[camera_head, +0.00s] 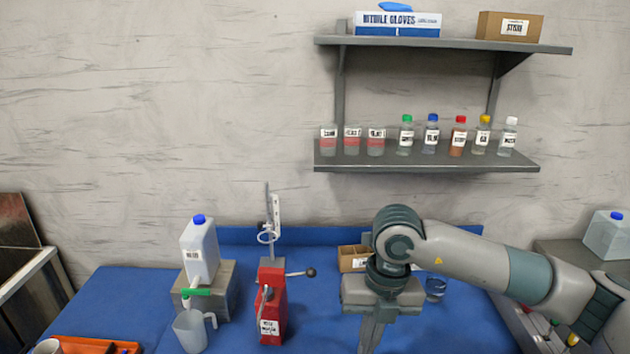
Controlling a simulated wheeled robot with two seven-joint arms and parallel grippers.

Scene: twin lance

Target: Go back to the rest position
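My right arm comes in from the right and reaches over the blue-covered table (130,300). Its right gripper (371,338) hangs pointing down over the right half of the table. The fingers overlap in this view and run toward the bottom edge, so I cannot see whether they are apart or hold anything. My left gripper and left arm are not in view.
Near my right gripper are a cardboard box (352,260), a small glass beaker (435,289) and a red stand with a lever (272,310). Further left are a white canister (200,252), a pitcher (190,330) and an orange tray (85,345). A wall shelf (430,160) holds bottles.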

